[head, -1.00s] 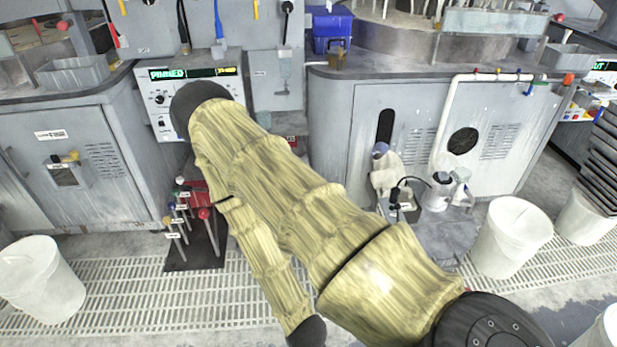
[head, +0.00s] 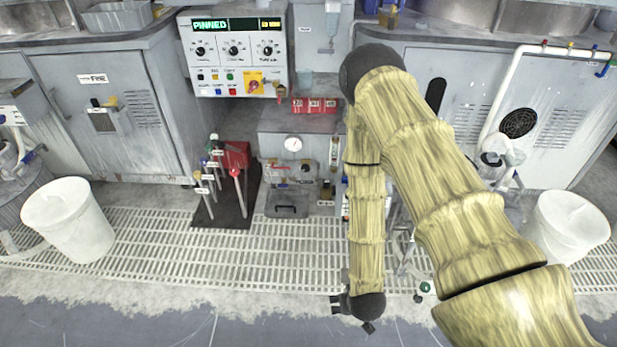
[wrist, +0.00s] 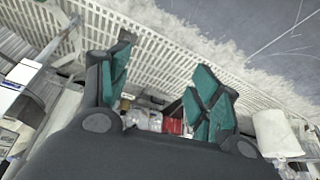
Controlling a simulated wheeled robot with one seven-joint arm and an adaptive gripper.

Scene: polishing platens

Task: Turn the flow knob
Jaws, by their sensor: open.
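A control panel (head: 234,60) with a green lit display reading "PINNED" stands at the upper middle of the head view. It has three black dial knobs in a row: left (head: 200,51), middle (head: 234,50) and right (head: 268,49). Their labels are too small to read surely, so I cannot tell which is the flow knob. A yellow and red switch (head: 254,82) sits below them. My gripper (wrist: 165,98) is open and empty in the wrist view, its teal-padded fingers apart. In the head view my forearm hangs down, with the gripper end low and far from the panel.
A grey unit with a round gauge (head: 293,144) stands below the panel, beside red boxes (head: 314,105). A stand of levers on a black mat (head: 235,210) is left of it. White bins (head: 70,222) (head: 567,228) stand at both sides. The grated floor in front is mostly clear.

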